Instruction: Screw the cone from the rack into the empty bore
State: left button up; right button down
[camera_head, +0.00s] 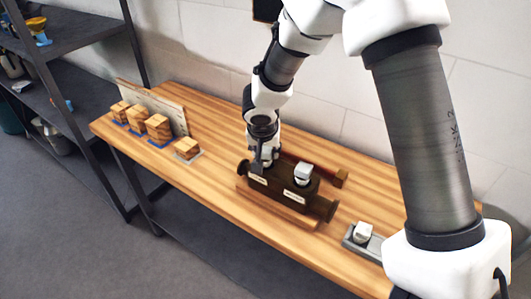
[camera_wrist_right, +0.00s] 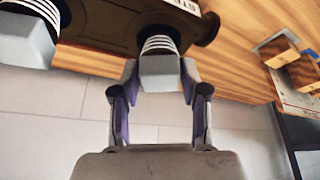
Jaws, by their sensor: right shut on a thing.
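My right gripper (camera_head: 262,160) reaches down over the left end of the dark tram body (camera_head: 318,207) on the bench. In the wrist view the right gripper (camera_wrist_right: 160,80) is shut on a grey block-headed cone (camera_wrist_right: 160,71) with a pale threaded neck. The neck is against or just over the dark body; I cannot tell how deep it sits, and the bore is hidden. A second such cone (camera_head: 303,173) stands upright on the body, also in the wrist view (camera_wrist_right: 25,42). The grey rack (camera_head: 350,244) at the right holds another pale cone (camera_head: 363,231). My left gripper is not in view.
Wooden blocks (camera_head: 158,127) stand on coloured pads at the bench's left, before an upright board (camera_head: 165,105). A reddish bar (camera_head: 325,169) lies behind the body. A dark shelf (camera_head: 75,90) stands at far left. The bench (camera_head: 225,185) between blocks and body is clear.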

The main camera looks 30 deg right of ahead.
jog(key=shift+m, duration=0.5)
jog(key=shift+f+m+g+h+b, duration=0.1)
jog(key=shift+m+g+h+b, duration=0.2)
jog(key=shift+m+g+b, duration=0.25)
jog(key=shift+m+b, duration=0.4)
jog(key=shift+m, duration=0.55)
jog(key=shift+m+g+h, duration=0.25)
jog(key=shift+m+h, duration=0.05)
jog(key=shift+m, duration=0.1)
